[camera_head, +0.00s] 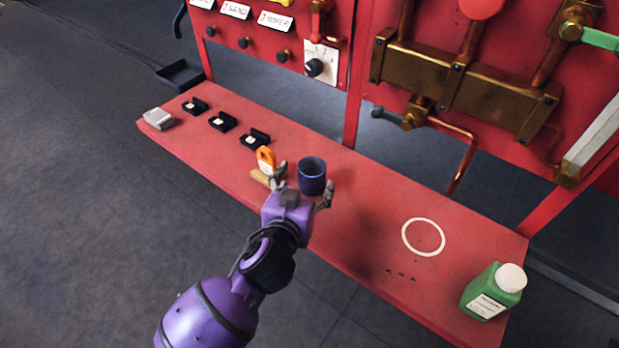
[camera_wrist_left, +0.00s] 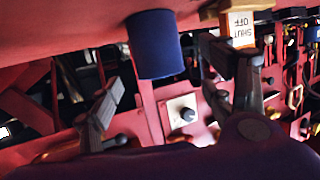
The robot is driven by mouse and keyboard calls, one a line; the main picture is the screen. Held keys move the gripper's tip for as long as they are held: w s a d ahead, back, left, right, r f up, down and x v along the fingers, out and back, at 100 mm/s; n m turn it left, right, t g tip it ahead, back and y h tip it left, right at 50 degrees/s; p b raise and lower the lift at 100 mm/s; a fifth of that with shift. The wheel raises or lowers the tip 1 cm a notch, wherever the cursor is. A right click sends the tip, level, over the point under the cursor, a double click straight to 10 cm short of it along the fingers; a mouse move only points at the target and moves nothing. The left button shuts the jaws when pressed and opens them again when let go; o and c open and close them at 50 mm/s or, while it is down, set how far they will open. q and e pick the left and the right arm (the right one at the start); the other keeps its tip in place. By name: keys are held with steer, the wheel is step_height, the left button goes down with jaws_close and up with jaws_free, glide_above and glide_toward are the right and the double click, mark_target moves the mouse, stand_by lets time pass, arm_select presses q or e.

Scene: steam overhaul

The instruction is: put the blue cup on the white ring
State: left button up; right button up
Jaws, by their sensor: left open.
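The blue cup (camera_head: 312,176) stands upright on the red bench, left of the white ring (camera_head: 423,237). The ring is a flat outline on the bench's right part, with nothing standing on it. My left gripper (camera_head: 302,186) is open at the near side of the cup, one finger to its left and one to its right. In the left wrist view the cup (camera_wrist_left: 156,44) shows ahead, between the spread fingers (camera_wrist_left: 165,90) and toward the top. I cannot tell whether a finger touches it. My right gripper is not in view.
An orange tag (camera_head: 265,159) on a tan block stands close to the left finger. A green bottle (camera_head: 492,291) with a white cap stands right of the ring. Small black trays (camera_head: 222,122) line the bench's left. Bench room (camera_head: 365,195) between cup and ring is clear.

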mark_target(308, 179)
arm_select(q)
steer(key=x, duration=0.5)
steer(key=shift+s+f, duration=0.1)
steer(key=shift+f, duration=0.1)
steer(key=c, duration=1.4)
steer(key=shift+r, duration=0.1)
